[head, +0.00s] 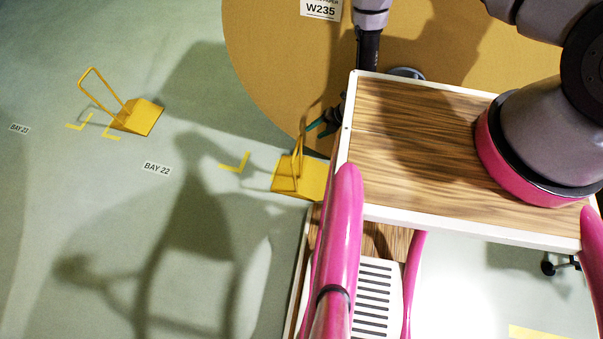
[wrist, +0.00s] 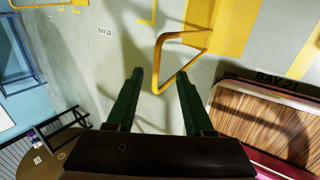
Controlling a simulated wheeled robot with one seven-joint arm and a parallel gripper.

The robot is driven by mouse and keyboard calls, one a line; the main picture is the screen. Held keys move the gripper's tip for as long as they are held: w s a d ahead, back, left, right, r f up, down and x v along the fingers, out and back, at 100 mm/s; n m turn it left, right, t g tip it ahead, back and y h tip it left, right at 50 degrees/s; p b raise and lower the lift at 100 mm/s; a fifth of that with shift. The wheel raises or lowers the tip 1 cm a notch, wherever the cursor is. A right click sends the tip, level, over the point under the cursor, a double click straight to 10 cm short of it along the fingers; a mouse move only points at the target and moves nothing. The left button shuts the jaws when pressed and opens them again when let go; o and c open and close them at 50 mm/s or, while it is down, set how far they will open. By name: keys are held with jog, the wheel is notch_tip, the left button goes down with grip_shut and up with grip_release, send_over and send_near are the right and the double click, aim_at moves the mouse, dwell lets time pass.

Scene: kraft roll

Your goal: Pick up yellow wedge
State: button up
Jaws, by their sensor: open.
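Two yellow wedges with loop handles stand on the green floor in the head view. One yellow wedge (head: 312,183) is beside my cart's edge, partly hidden by it. The other yellow wedge (head: 143,117) is farther left, near floor marks. In the wrist view a yellow wedge (wrist: 236,30) is at the upper right, its handle (wrist: 176,76) reaching down to between my fingertips or just beyond them; the depth is unclear. My gripper (wrist: 160,78) is open, its green fingers on either side of the handle's end. In the head view my gripper (head: 321,126) is small and partly hidden.
My wooden-topped cart is close on the right in both views. A large tan round surface (head: 270,65) with a W235 label (head: 321,9) is at the top. A BAY 22 label (head: 157,168) is on the floor. The floor at left is open.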

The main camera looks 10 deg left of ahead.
aim_at(300, 138)
jog(key=x, duration=0.9)
jog(key=shift+w+a+r, duration=0.1)
jog(key=shift+w+a, duration=0.1)
jog(key=shift+w, duration=0.1)
grip_shut()
jog(key=shift+w+r, duration=0.1)
dwell(1.0)
